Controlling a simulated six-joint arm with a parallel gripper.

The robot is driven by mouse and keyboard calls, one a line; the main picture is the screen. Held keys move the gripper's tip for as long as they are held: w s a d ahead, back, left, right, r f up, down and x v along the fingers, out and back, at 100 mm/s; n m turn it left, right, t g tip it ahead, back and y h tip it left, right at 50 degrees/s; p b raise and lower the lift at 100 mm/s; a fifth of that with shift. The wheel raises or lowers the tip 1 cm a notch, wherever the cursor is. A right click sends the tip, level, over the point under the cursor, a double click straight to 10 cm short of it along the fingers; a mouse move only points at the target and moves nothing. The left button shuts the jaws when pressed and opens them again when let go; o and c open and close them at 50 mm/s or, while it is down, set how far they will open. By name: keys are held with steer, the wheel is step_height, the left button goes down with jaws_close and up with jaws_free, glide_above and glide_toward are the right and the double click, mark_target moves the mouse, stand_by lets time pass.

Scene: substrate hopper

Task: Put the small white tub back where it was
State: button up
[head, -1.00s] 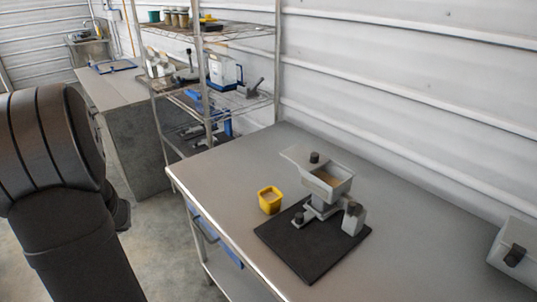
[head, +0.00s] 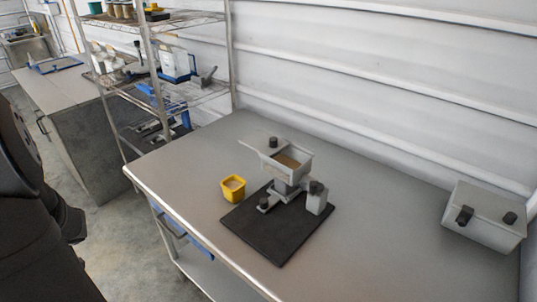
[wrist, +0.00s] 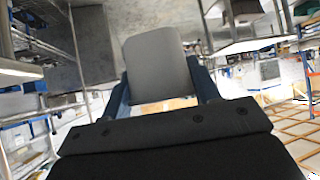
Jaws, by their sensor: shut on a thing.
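In the wrist view my gripper (wrist: 162,88) is shut on a pale, rounded object that looks like the small white tub (wrist: 158,60). A blue finger shows on each side of it. The tub's contents and far side are hidden. In the head view only dark parts of my arm show at the left edge, and neither the gripper nor the white tub is in view. I cannot tell where the tub's former place is.
A grey bench (head: 180,175) carries a yellow tub (head: 233,188) beside a black mat (head: 258,240). A grey hopper (head: 287,162) stands on the mat. A grey box (head: 485,217) sits at the right. A wire shelf (head: 190,20) stands behind. The bench between mat and box is clear.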

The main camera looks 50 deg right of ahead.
steer(key=s+d+r+m+h, duration=0.1)
steer(key=s+d+r, duration=0.15)
steer(key=d, duration=0.65)
steer(key=s+d+r, duration=0.1)
steer(key=s+d, duration=0.2)
steer(key=d, duration=0.6)
steer(key=s+d+r+m+h, duration=0.1)
steer(key=s+d+r, duration=0.15)
steer(key=d, duration=0.65)
steer(key=s+d+r+m+h, duration=0.1)
steer(key=s+d, duration=0.6)
steer(key=s, duration=0.4)
steer(key=s+d, duration=0.7)
steer(key=s, duration=0.4)
steer(key=w+f, duration=0.2)
steer(key=w, duration=0.1)
steer(key=w+a+f, duration=0.1)
steer(key=w+f, duration=0.1)
steer(key=w, duration=0.2)
steer(key=w+a+f, duration=0.1)
steer(key=w+f, duration=0.1)
steer(key=w, duration=0.2)
steer(key=shift+w+a+f, duration=0.1)
steer(key=shift+a+f, duration=0.15)
steer(key=shift+f, duration=2.05)
